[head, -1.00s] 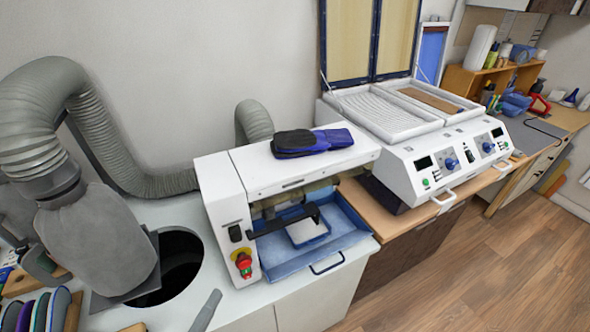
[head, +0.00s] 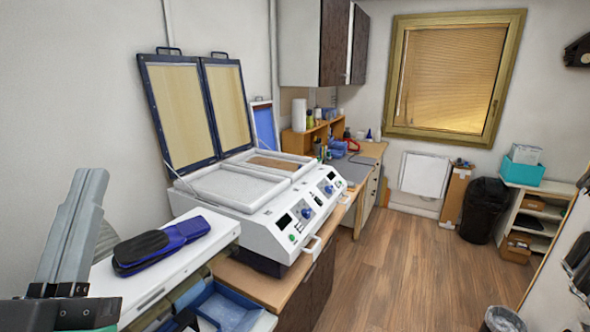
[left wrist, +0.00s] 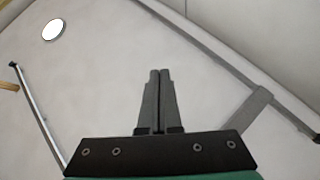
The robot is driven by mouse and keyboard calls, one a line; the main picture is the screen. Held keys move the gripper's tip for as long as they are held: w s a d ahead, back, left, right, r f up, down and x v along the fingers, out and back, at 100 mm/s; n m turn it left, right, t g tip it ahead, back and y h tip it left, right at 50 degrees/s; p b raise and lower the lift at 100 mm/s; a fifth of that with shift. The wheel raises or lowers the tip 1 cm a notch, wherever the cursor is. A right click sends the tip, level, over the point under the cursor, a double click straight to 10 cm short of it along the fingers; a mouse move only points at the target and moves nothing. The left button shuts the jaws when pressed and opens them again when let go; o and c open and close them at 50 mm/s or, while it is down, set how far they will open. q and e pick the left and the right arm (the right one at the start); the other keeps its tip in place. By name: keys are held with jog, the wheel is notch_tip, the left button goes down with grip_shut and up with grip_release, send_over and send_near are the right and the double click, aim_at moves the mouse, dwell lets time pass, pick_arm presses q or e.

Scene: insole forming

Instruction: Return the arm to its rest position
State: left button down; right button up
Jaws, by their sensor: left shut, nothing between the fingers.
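My left gripper (head: 88,195) is raised at the left of the head view, its grey fingers pointing up. In the left wrist view the two fingers (left wrist: 159,75) lie together, shut and empty, with a pale ceiling-like surface beyond them. My right gripper shows in neither view.
A bench (head: 368,150) with tools runs to the back. The wooden floor (head: 400,260) is clear in the middle.

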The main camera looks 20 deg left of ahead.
pick_arm(q)
jog(key=d+r+m+t+h+p, duration=0.3)
jog(key=d+r+h, duration=0.35)
jog(key=h, duration=0.55)
notch_tip(320, 180, up, 21)
jog(key=m+p, duration=0.1)
jog(key=p, duration=1.9)
jog(key=shift+s+d, duration=0.15)
jog(key=shift+d, duration=0.25)
jog(key=shift+f, duration=0.1)
